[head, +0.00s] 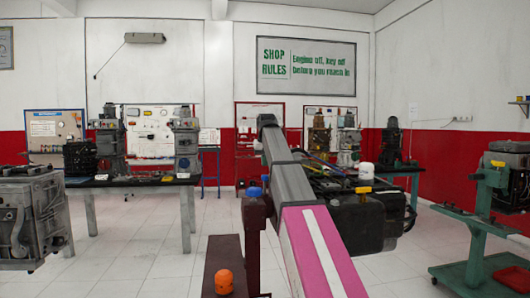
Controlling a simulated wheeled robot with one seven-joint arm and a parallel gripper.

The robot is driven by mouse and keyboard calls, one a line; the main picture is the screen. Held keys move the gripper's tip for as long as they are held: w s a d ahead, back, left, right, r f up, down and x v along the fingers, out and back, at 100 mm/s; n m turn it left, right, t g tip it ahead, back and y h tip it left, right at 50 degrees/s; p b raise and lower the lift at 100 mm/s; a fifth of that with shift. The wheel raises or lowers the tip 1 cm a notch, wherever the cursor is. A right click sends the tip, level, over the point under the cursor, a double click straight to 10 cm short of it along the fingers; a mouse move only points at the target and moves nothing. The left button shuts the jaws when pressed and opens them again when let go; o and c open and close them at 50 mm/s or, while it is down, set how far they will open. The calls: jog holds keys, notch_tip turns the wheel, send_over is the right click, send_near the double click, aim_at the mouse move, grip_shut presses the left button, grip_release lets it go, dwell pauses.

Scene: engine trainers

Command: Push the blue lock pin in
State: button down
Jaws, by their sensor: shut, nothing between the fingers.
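A small blue knob (254,191), which looks like the blue lock pin, sits at the upper end of a dark maroon stand, just left of my arm. How far in it sits cannot be told from here. An orange knob (224,281) stands lower on the near part of the maroon stand (223,254). A dark engine (372,215) is beside the stand, partly behind my arm. My pink and grey arm reaches forward across the middle of the view. My gripper does not show, so its place relative to the blue knob is hidden.
A grey engine block (30,215) is at the left edge. A workbench (140,181) with engines stands farther back. A green stand (480,235) carries another engine on the right, with a red tray (485,271) below. Tiled floor is clear at left.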

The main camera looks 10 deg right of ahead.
aim_at(265, 176)
jog(key=shift+f, duration=1.65)
jog(key=shift+f, duration=0.1)
jog(key=shift+s+f, duration=0.1)
jog(key=shift+f, duration=2.25)
